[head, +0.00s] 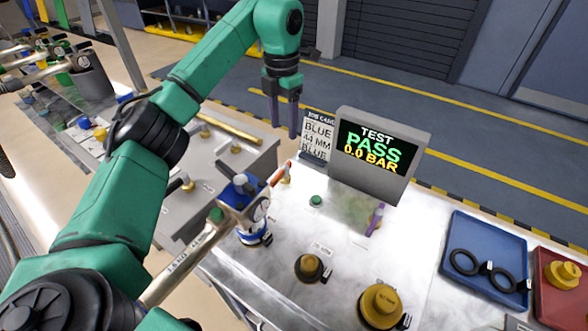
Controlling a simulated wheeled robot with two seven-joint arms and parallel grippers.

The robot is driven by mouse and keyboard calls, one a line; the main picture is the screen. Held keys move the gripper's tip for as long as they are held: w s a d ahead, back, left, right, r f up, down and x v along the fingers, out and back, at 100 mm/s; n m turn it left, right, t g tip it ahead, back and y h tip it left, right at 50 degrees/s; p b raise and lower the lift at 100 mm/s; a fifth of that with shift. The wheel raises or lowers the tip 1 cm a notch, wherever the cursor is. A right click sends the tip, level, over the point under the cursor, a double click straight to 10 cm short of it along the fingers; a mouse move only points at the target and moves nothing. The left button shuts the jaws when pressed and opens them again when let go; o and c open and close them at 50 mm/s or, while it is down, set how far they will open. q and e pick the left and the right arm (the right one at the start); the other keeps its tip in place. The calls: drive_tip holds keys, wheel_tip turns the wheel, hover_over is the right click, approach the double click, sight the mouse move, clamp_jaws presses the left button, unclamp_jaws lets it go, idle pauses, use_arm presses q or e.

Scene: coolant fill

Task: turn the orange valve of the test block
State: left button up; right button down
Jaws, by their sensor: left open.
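The test block (232,200) is a blue block with a round gauge, standing at the left end of the metal bench, left of centre in the head view. The orange valve (280,174) is a slim orange lever sticking out from the block's upper right, tilted up to the right. My left gripper (284,130) hangs fingers-down above and behind the lever, near the job card. Its two dark fingers are parted with nothing between them, and it appears apart from the lever. My right gripper is not in view.
A grey display (379,155) reads TEST PASS 0.0 BAR, beside a job card (317,138). A blue tray (484,262) with black rings and a red tray (561,292) lie right. A green button (316,201) sits mid-bench.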

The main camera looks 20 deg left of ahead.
sight(285, 166)
use_arm(q)
wheel_tip(285, 166, down, 14)
drive_tip(key=p, duration=0.3)
drive_tip(key=shift+f, duration=0.35)
clamp_jaws()
